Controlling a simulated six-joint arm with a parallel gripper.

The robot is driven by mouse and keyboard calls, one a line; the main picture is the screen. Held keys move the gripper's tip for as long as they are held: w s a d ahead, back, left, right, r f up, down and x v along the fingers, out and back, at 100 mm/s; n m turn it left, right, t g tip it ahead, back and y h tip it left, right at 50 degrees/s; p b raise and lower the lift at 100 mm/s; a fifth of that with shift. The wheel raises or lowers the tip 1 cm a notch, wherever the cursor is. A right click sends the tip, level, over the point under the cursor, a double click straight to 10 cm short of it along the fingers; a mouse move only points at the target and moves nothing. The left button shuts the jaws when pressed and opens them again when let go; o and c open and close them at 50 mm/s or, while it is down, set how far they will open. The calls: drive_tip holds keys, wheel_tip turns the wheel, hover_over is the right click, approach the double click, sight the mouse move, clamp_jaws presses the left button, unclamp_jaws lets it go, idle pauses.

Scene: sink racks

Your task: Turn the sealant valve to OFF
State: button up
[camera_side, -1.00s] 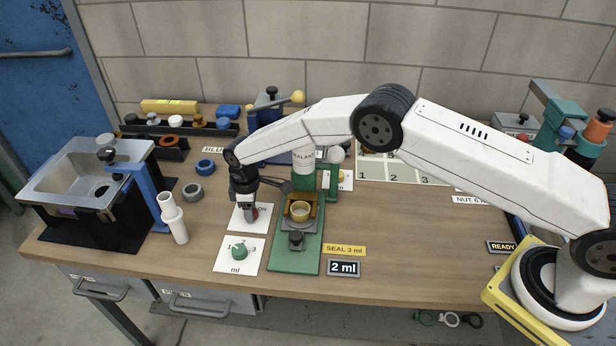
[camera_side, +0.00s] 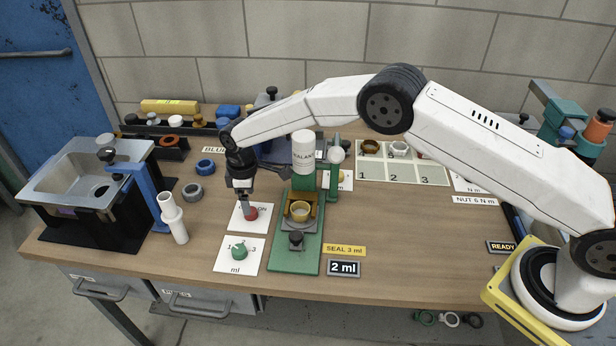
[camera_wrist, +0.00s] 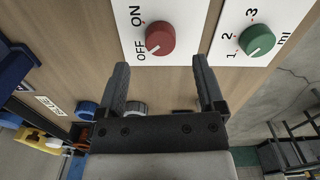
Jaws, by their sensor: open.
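The sealant valve is a red round knob (camera_wrist: 160,38) on a white card marked ON and OFF. In the wrist view its pale pointer mark is on the lower-left side, toward the word OFF. In the side view the red knob (camera_side: 251,213) sits on its card beside the green sealant stand (camera_side: 293,262). My gripper (camera_wrist: 160,62) is open and empty, its two fingers apart, with the knob ahead of the gap between the tips. In the side view my gripper (camera_side: 246,208) is just above and left of the knob, partly overlapping it; contact cannot be told.
A green dial (camera_wrist: 257,40) on a card marked 1, 2, 3 ml lies beside the red knob. The sealant stand holds a yellow ring (camera_side: 300,211) close to the right. A white pipe piece (camera_side: 173,217) stands left.

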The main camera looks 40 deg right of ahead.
drive_tip(key=shift+r, duration=1.7)
drive_tip(key=shift+s+r, duration=0.15)
drive_tip(key=shift+s+r, duration=0.1)
drive_tip(key=shift+r, duration=0.1)
drive_tip(key=s+d+r+t+h, duration=0.1)
drive_tip(key=s+r+t, duration=0.1)
drive_tip(key=s+r, duration=0.6)
drive_tip(key=s+d+r+t+h, duration=0.15)
drive_tip(key=s+r, duration=0.35)
drive_tip(key=s, duration=0.5)
drive_tip(key=s+d+f+m+y, duration=0.1)
drive_tip(key=s+d+m, duration=0.4)
drive_tip(key=d, duration=0.3)
drive_tip(key=s+d+f+m+y, duration=0.1)
drive_tip(key=s+d+f+m, duration=0.1)
drive_tip(key=s+d+m, duration=0.3)
drive_tip(key=d+g, duration=0.1)
drive_tip(key=d, duration=0.3)
drive_tip(key=shift+s+d+f, duration=0.2)
drive_tip(key=shift+s+d, duration=0.1)
drive_tip(key=shift+s, duration=0.05)
